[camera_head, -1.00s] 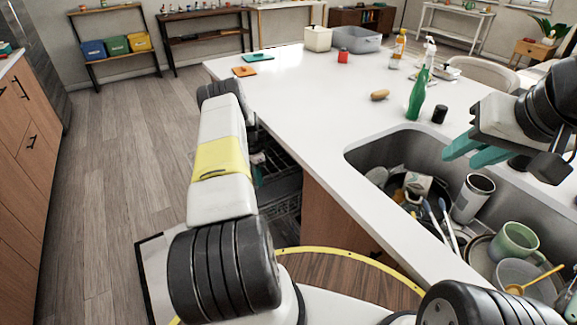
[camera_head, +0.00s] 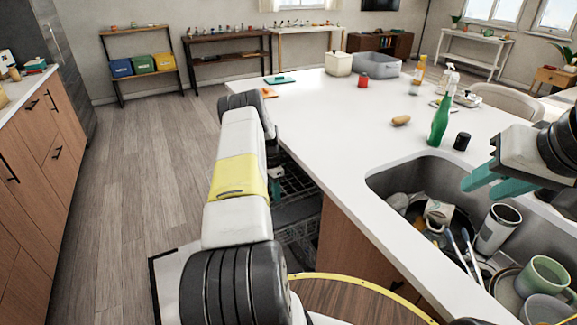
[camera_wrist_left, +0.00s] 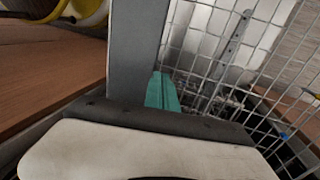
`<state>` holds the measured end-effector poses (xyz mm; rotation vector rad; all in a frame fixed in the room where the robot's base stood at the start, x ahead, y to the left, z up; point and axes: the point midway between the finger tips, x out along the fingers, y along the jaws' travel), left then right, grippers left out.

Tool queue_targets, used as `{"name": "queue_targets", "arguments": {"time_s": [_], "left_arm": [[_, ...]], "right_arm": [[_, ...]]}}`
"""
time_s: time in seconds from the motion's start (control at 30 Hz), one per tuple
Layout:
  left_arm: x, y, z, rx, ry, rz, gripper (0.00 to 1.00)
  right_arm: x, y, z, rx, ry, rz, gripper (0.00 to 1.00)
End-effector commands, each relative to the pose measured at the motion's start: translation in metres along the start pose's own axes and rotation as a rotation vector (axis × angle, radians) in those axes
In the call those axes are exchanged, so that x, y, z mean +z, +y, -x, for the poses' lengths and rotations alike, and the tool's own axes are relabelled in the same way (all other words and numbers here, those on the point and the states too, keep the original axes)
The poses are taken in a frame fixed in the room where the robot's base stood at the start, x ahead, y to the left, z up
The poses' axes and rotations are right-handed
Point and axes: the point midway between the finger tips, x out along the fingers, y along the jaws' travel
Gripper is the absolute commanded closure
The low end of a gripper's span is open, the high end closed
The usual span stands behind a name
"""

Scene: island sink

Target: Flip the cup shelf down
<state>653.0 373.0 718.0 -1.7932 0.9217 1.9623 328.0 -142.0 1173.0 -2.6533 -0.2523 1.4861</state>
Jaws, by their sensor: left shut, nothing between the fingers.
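The dishwasher's wire racks (camera_head: 297,183) show under the counter's left edge, partly behind my left arm. In the left wrist view an upright wire grid (camera_wrist_left: 235,60) fills the right side; I cannot tell whether it is the cup shelf or a rack wall. My left gripper (camera_wrist_left: 163,90) shows teal fingers shut together with nothing between them, beside a grey upright panel (camera_wrist_left: 137,50) and close to the grid. In the head view it is mostly hidden. My right gripper (camera_head: 478,191) is open and empty above the sink's far right side.
The sink (camera_head: 420,172) holds a green mug (camera_head: 543,278), a steel tumbler (camera_head: 497,230) and other dishes. A green bottle (camera_head: 439,122) and a dark cup (camera_head: 462,141) stand on the white counter (camera_head: 340,120). Wooden cabinets (camera_head: 40,160) line the left, with open floor (camera_head: 150,170) between.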

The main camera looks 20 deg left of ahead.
Motion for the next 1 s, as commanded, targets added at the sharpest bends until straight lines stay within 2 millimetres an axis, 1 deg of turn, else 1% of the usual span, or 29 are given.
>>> {"name": "queue_targets", "arguments": {"time_s": [0.03, 0.3, 0.4, 0.53, 0.7, 1.0], "left_arm": [[-0.003, -0.002, 0.009, -0.004, 0.002, -0.002, 1.0], [-0.002, -0.029, 0.056, -0.004, 0.002, 0.0, 1.0], [-0.002, -0.036, 0.07, -0.002, 0.002, 0.0, 1.0], [-0.002, -0.042, 0.081, -0.002, 0.001, -0.001, 1.0], [-0.002, -0.045, 0.089, 0.0, 0.0, -0.001, 1.0], [-0.001, -0.046, 0.09, 0.0, 0.0, -0.001, 1.0]], "right_arm": [[0.0, 0.0, 0.0, 0.0, 0.0, 0.0, 0.66], [0.0, 0.0, 0.0, 0.0, 0.0, 0.0, 0.66], [0.0, 0.0, 0.0, 0.0, 0.0, 0.0, 0.66], [0.0, 0.0, 0.0, 0.0, 0.0, 0.0, 0.66], [0.0, 0.0, 0.0, 0.0, 0.0, 0.0, 0.66], [0.0, 0.0, 0.0, 0.0, 0.0, 0.0, 0.66]]}}
